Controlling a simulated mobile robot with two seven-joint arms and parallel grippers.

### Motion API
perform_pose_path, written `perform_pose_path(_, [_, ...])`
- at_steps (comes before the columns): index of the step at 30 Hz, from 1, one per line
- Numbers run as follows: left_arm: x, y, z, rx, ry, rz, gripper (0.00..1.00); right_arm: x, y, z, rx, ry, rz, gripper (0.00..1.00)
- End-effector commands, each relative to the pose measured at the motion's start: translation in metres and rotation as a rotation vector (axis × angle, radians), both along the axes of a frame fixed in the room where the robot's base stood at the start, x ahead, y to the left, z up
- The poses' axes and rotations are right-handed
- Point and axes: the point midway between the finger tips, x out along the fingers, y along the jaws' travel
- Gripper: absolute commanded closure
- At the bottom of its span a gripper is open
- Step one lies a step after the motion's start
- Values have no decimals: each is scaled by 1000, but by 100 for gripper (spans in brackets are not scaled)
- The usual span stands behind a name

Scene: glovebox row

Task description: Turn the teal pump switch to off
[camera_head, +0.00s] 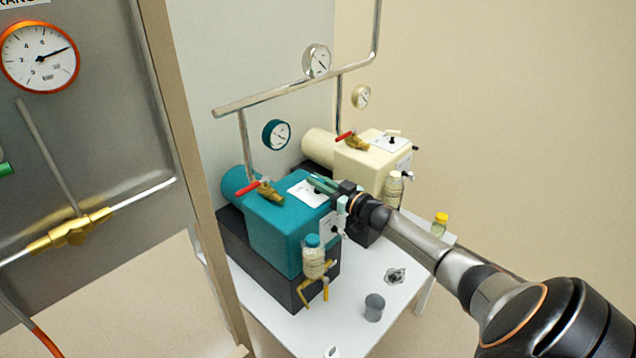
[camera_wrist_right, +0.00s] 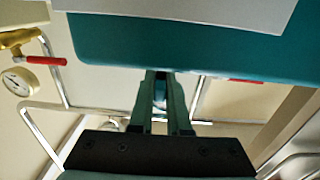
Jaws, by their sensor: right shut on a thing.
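The teal pump (camera_head: 282,225) stands on a black base on the white table, with a white switch plate (camera_head: 305,193) on its top. My right gripper (camera_head: 318,183) reaches in from the right, its fingers over that plate. Its fingers hide the switch, so I cannot see which way it points. In the right wrist view the two fingers (camera_wrist_right: 162,100) are close together against the teal body (camera_wrist_right: 180,45), with a thin thing between them. My left gripper is in neither view.
A cream pump (camera_head: 360,160) stands right behind the teal one. A bottle with a teal cap (camera_head: 313,258) hangs at the teal pump's front. A grey cup (camera_head: 374,307) and a yellow-capped vial (camera_head: 440,224) are on the table (camera_head: 350,335). A panel edge (camera_head: 190,150) rises at left.

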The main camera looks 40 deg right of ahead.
Motion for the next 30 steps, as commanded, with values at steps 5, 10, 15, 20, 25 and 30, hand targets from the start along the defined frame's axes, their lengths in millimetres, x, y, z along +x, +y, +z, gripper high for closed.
perform_pose_path(5, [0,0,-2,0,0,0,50,0,0,0,-1,0,18,100])
perform_pose_path(10, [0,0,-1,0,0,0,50,0,0,0,0,0,19,100])
perform_pose_path(15, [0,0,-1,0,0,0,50,0,0,0,0,0,19,83])
perform_pose_path(20, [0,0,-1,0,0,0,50,0,0,0,0,0,19,65])
perform_pose_path(25, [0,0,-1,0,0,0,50,0,0,0,0,0,19,55])
perform_pose_path(30, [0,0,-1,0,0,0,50,0,0,0,0,0,19,55])
